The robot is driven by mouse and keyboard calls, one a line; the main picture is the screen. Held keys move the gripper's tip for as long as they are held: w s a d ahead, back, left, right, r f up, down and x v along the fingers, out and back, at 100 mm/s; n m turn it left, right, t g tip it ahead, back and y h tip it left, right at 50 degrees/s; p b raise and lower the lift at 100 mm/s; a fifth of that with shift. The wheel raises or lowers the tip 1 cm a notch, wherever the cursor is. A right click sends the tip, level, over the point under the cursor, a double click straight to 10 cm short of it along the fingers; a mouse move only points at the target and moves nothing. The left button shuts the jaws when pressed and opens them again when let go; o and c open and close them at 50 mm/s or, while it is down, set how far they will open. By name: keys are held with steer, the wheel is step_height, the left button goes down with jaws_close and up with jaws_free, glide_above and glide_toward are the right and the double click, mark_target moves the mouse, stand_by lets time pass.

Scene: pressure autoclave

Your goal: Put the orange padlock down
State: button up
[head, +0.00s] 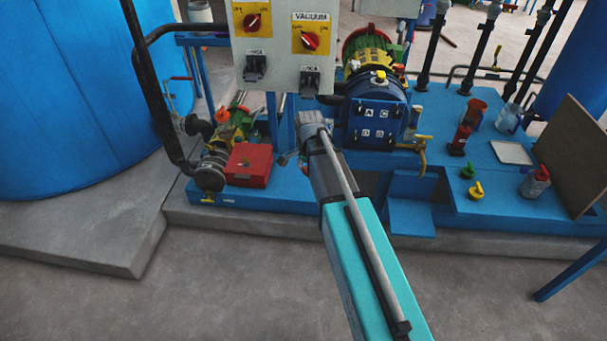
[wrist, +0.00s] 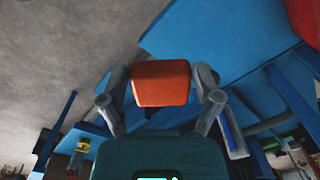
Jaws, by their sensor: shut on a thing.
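The orange padlock (wrist: 160,84) shows in the wrist view as an orange block between the two fingers of my gripper (wrist: 161,92). My gripper is shut on it. In the head view my gripper (head: 306,136) is in front of the panel stand, to the right of a red box and left of the blue round vessel door. The padlock cannot be made out in the head view. Blue surfaces of the skid lie behind the padlock in the wrist view; I cannot tell the gap between them.
The red box (head: 248,165) sits on the blue skid (head: 290,190). A control panel (head: 283,50) with red knobs stands above my gripper. The blue vessel door (head: 374,118) is close on the right. Bottles and a white tray (head: 511,152) are farther right. The floor in front is clear.

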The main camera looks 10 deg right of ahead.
steer(key=b, duration=0.4)
glide_toward(299, 176)
steer(key=s+r, duration=0.2)
steer(key=s, duration=0.2)
steer(key=w+f+b, duration=0.1)
steer(key=f+b, duration=0.1)
steer(key=b, duration=0.1)
steer(key=w+f+b, duration=0.1)
steer(key=f, duration=0.1)
steer(key=shift+w, duration=0.3)
steer(key=shift+w+f+b, duration=0.4)
steer(key=shift+b, duration=0.1)
steer(key=shift+w+f+b, duration=0.45)
steer(key=shift+f+b, duration=0.1)
steer(key=shift+b, duration=0.05)
steer(key=shift+f+b, duration=1.4)
steer(key=shift+f, duration=0.05)
steer(key=shift+f, duration=0.1)
